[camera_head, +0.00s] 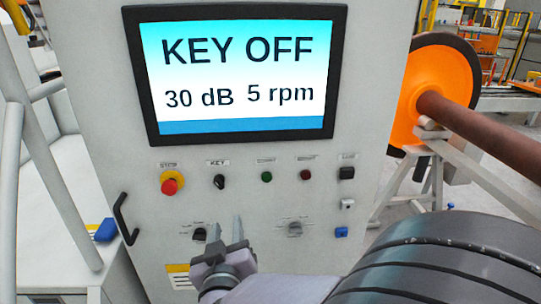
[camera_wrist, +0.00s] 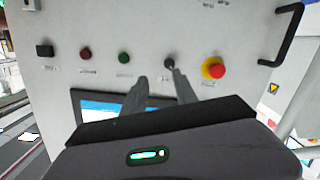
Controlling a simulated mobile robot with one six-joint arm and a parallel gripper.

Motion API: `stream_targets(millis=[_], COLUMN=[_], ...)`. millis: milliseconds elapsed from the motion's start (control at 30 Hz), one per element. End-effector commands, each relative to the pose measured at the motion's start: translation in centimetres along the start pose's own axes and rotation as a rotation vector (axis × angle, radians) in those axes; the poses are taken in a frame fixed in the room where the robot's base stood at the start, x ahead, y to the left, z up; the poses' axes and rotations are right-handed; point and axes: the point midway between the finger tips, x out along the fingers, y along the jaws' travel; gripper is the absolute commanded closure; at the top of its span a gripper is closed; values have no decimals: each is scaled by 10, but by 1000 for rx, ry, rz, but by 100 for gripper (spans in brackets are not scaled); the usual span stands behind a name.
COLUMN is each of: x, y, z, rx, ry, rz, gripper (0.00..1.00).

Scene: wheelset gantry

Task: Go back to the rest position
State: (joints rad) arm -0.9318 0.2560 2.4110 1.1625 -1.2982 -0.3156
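My gripper (camera_head: 225,226) is in front of the grey control cabinet (camera_head: 95,150), below the key switch (camera_head: 219,181) in the head view. Its two fingers are apart with nothing between them. The wrist view shows the panel upside down, with the gripper's fingers (camera_wrist: 161,76) pointing at it. There the right finger's tip is close to the black key switch (camera_wrist: 169,63); I cannot tell whether they touch. The screen (camera_head: 238,70) reads "KEY OFF", "30 dB" and "5 rpm".
A red stop button (camera_head: 171,182), a green button (camera_head: 267,177) and a dark red button (camera_head: 305,175) are on the panel. A black handle (camera_head: 124,218) sticks out at left. An orange wheel (camera_head: 430,85) on a brown axle (camera_head: 480,135) stands at right.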

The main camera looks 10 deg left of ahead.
Motion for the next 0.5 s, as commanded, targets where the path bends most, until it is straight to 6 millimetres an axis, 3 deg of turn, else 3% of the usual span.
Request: stream_targets(millis=[33, 67, 167, 267, 333, 400, 500], x=[4, 4, -21, -75, -121, -166, -213], y=[31, 48, 96, 137, 158, 173, 184], z=[-3, -2, 7, 28, 47, 66, 86], rx=[132, 219, 463, 632, 721, 795, 873], ry=[-58, -106, -284, -482, -622, -748, -870], rz=[-15, -39, -114, -134, -102, -45, 40], gripper=[65, 65, 65, 65, 65, 65, 65])
